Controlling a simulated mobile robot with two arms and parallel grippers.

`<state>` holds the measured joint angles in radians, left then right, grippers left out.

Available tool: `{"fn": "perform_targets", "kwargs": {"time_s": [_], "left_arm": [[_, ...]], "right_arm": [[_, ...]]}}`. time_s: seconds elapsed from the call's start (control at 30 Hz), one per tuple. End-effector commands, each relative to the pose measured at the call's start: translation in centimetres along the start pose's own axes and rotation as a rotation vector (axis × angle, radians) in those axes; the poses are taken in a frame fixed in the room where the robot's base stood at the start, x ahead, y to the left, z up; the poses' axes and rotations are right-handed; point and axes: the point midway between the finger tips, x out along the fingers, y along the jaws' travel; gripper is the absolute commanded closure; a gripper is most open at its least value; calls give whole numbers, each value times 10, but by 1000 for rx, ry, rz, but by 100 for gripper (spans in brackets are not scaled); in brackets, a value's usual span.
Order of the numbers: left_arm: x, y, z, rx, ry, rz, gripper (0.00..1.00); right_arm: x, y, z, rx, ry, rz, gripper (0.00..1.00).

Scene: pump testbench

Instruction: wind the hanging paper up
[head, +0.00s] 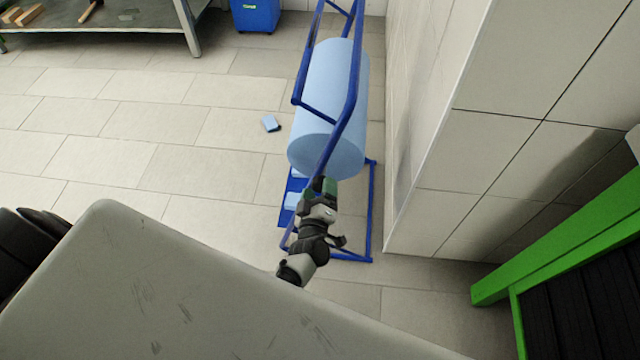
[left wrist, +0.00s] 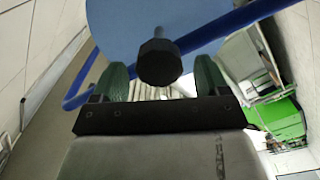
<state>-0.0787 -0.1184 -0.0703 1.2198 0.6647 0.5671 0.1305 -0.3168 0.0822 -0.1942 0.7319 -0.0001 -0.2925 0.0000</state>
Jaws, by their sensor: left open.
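A large light-blue paper roll (head: 335,85) lies in a blue tubular stand (head: 371,205) beside the tiled wall. The roll's near end faces my left gripper (head: 325,186). The roll's end also shows in the left wrist view (left wrist: 120,25). There, a dark knob (left wrist: 159,62) on a short metal rod stands out in front of it. My left gripper (left wrist: 168,85) is open, with one green-padded finger on each side of the knob. I cannot tell whether the fingers touch it. No hanging length of paper can be made out. My right gripper is not in view.
A small blue piece (head: 270,124) lies on the floor left of the stand. The tiled wall (head: 425,100) is close on the right, with a green-framed object (head: 560,245) in front. A blue bin (head: 255,14) and workbench (head: 110,40) stand behind. The left floor is mostly clear.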

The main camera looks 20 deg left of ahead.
Motion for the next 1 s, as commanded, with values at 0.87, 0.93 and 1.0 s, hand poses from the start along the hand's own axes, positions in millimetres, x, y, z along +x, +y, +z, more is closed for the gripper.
{"fn": "perform_targets", "kwargs": {"time_s": [0.87, 0.93, 1.0], "left_arm": [[-90, 0, 0, -1, 0, -1, 25], [-90, 0, 0, -1, 0, -1, 25], [-90, 0, 0, -1, 0, -1, 25]], "right_arm": [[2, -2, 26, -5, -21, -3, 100], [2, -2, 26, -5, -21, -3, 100], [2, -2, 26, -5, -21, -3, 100]]}}
